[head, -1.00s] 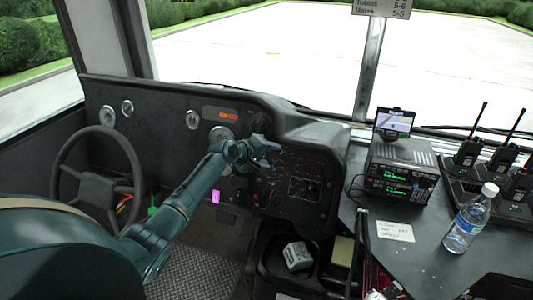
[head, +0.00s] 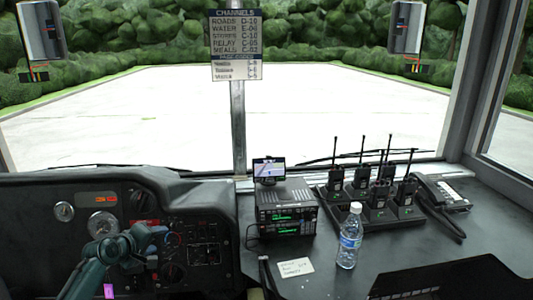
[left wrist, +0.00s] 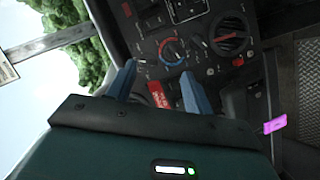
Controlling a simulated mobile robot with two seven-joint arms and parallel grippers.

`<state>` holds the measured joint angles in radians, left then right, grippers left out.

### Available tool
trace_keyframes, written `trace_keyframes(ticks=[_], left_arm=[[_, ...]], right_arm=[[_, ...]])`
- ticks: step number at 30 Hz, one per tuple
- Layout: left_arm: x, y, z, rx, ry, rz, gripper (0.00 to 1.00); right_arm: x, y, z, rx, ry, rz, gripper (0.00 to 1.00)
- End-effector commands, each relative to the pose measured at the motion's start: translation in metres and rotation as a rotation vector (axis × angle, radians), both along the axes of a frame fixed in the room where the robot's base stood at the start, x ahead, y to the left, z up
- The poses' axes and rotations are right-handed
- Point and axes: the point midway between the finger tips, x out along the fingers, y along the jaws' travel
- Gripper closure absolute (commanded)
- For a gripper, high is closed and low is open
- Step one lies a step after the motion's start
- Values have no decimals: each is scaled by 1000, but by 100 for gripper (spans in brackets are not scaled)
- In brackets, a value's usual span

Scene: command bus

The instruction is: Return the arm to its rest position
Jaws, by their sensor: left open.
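My left arm (head: 88,272) comes up from the bottom left in the head view. Its gripper (head: 150,240) is in front of the dashboard's control panel (head: 190,262). In the left wrist view the two blue fingers of my left gripper (left wrist: 158,88) stand apart, with nothing held between them. A red label or switch (left wrist: 159,95) on the panel shows behind the gap; I cannot tell whether the fingers touch the panel. My right gripper is in neither view.
Right of the dashboard, a counter (head: 330,275) holds a radio unit (head: 285,212), a water bottle (head: 349,238), several handheld radios in a charger (head: 385,212) and a desk phone (head: 441,192). A pink tag (left wrist: 275,124) hangs below the panel.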

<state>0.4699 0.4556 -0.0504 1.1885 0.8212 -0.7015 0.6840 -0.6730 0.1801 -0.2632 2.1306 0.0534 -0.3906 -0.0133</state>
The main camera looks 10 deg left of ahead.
Motion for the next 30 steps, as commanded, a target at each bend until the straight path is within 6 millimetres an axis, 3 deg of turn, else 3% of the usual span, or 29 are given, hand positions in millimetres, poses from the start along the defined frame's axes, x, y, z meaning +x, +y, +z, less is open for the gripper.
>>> trace_keyframes(ticks=[1, 5, 6, 9, 12, 18, 21, 24, 30], left_arm=[[-15, -15, -23, 48, 17, -38, 48], [-67, -62, -80, 243, 30, -179, 48], [-88, -79, -96, 309, 28, -231, 48], [-144, -120, -126, 459, 8, -361, 48], [-203, -160, -142, 591, -27, -483, 48], [-300, -216, -137, 796, -112, -649, 48], [-328, -230, -126, 862, -144, -691, 48], [-344, -237, -119, 901, -162, -713, 48], [-349, -240, -115, 921, -171, -722, 48]], right_arm=[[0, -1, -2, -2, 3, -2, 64], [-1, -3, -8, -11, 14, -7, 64], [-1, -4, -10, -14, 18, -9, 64], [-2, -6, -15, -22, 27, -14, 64], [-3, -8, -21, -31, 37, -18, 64], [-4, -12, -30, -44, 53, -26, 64], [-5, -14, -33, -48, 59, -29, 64], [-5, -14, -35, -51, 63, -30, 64], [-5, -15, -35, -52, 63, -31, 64]])
